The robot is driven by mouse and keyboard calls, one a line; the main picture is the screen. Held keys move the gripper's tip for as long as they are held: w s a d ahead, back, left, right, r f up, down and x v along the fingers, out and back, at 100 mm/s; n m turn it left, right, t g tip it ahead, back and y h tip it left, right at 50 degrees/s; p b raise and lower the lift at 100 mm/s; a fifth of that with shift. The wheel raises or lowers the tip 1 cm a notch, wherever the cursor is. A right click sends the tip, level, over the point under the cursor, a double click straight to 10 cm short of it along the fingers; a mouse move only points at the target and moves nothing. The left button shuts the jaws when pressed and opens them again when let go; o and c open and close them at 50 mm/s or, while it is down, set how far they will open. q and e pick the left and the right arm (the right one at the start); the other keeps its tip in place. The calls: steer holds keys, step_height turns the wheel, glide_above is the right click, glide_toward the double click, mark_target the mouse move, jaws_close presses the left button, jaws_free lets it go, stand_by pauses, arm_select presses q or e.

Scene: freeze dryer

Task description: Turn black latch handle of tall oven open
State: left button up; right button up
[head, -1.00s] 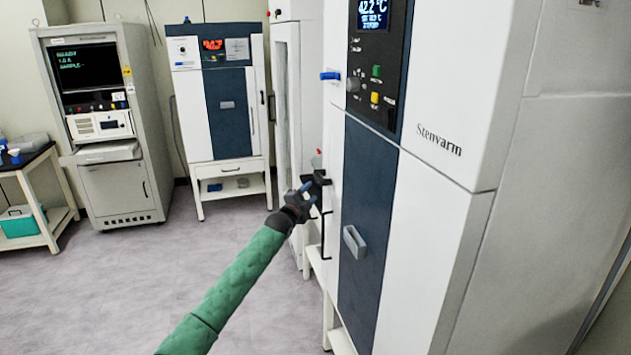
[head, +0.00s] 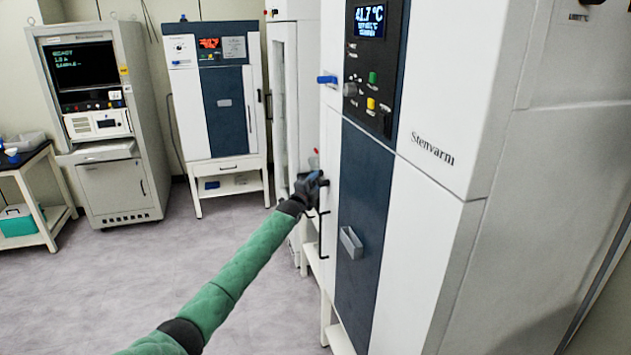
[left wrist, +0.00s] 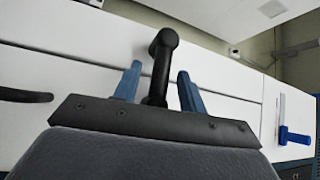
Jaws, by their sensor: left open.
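The tall oven (head: 430,215) with the Stenvarm label stands at the right in the head view. Its black latch handle (left wrist: 164,48) shows in the left wrist view as a round-ended bar standing out from the white door. My left gripper (left wrist: 160,72) is open, with one blue finger on each side of the handle's stem. A gap shows beside each finger, and I cannot tell whether either touches. In the head view my left gripper (head: 312,182) is at the oven's left edge and mostly hides the latch. My right gripper is not in view.
A blue lever (head: 328,79) sticks out above the latch, and a black bar handle (head: 322,235) is below it. A grey recessed pull (head: 351,242) is on the dark panel. A smaller oven (head: 222,105) stands behind.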

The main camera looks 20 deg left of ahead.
arm_select(q)
steer(key=shift+w, duration=0.15)
jaws_close()
stand_by(0.4)
